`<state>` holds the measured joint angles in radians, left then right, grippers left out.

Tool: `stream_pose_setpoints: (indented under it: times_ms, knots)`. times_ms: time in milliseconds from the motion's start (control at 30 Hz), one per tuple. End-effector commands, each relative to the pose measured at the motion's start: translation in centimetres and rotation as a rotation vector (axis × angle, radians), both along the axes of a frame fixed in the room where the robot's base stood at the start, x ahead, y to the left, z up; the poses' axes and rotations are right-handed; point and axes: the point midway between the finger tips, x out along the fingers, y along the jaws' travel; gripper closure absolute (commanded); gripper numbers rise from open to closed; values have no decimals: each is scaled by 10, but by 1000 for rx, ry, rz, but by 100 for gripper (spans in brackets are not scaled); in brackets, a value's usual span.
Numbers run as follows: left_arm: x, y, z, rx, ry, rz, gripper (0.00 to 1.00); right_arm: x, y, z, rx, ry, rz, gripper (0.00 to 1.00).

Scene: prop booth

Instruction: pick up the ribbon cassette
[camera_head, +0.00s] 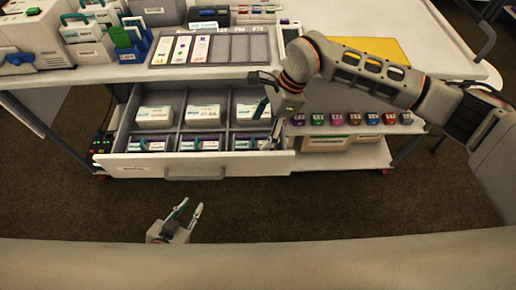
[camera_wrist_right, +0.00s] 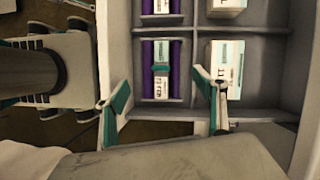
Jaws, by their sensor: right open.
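Ribbon cassettes with purple sides, white labels and teal bands lie in the front row of the open drawer (camera_head: 228,167). The front-right ribbon cassette (camera_head: 250,144) is closest to my right gripper (camera_head: 269,120), which hangs open and empty above the drawer's right end. In the right wrist view this ribbon cassette (camera_wrist_right: 161,70) lies in its compartment just beyond my spread, teal-tipped right fingers (camera_wrist_right: 165,101); no contact shows. My left gripper (camera_head: 189,211) is open and empty, low at the front, apart from the drawer.
White cartons (camera_head: 203,114) fill the drawer's back row. Grey dividers and walls surround each compartment. Several small coloured items (camera_head: 352,119) stand on the shelf to the right. The worktop above holds a sorting tray (camera_head: 232,47) and a yellow mat (camera_head: 375,48).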

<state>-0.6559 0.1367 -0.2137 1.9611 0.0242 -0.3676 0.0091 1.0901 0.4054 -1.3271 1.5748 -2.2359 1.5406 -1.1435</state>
Motion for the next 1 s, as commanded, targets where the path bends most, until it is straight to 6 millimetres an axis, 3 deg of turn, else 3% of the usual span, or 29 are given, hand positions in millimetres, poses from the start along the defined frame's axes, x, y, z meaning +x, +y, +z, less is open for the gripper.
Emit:
stream_pose_setpoints:
  times_ms: [500,833,933,1000]
  knots:
    - [8,2,7,5,-15,-1,75,-4,21,-60,3,4,0,30]
    - [6,2,6,4,-12,-1,75,-3,22,-66,3,1,0,30]
    - [5,2,6,4,-12,-1,75,-3,22,-66,3,1,0,56]
    - [5,1,6,3,-11,-1,75,-3,22,-66,3,2,-1,61]
